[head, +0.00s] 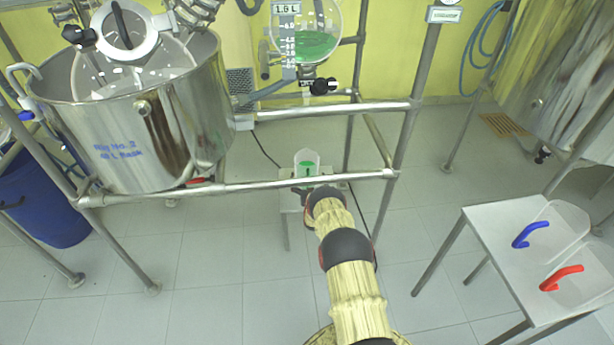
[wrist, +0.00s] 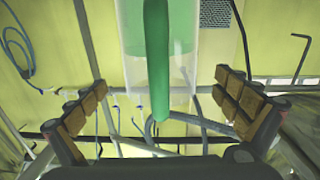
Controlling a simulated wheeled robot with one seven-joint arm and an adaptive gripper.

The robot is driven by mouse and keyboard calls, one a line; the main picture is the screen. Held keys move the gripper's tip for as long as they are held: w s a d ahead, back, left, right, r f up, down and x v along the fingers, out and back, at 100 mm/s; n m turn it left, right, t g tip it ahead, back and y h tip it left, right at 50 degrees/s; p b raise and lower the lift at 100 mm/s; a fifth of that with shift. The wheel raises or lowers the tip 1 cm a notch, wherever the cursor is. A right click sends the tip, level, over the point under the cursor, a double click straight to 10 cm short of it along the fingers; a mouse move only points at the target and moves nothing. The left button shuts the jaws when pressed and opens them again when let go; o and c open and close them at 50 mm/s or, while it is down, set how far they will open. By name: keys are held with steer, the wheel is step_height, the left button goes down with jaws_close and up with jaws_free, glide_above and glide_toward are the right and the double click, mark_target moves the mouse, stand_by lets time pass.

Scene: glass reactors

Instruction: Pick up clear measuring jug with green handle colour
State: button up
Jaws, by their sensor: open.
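The clear measuring jug (head: 309,157) with a green handle stands on a small low stand (head: 290,201) beyond the end of my arm in the head view. In the wrist view the green handle (wrist: 157,60) runs down the middle, with the clear jug body (wrist: 186,70) behind it. My gripper (wrist: 165,90) is open, with one finger on each side of the handle and a gap on both sides. Neither finger appears to touch the jug. In the head view my arm hides the gripper's fingers.
A metal frame rail (head: 245,187) crosses in front of the stand. A large steel vessel (head: 140,120) is at the left. A table (head: 476,217) at the right holds jugs with a blue handle (head: 530,234) and a red handle (head: 561,277). A glass flask (head: 316,45) hangs above.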

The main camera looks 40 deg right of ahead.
steer(key=b+x, duration=0.2)
steer(key=x, duration=0.2)
steer(key=shift+w+d+f, duration=0.1)
steer(key=shift+f, duration=0.05)
steer(key=shift+w+d+b, duration=0.3)
steer(key=shift+w+b, duration=0.1)
steer(key=shift+w, duration=0.05)
steer(key=c, duration=0.3)
steer(key=c, duration=1.5)
steer(key=shift+w+d+r, duration=0.1)
steer(key=shift+r, duration=0.35)
steer(key=shift+c, duration=0.4)
steer(key=shift+r, duration=0.15)
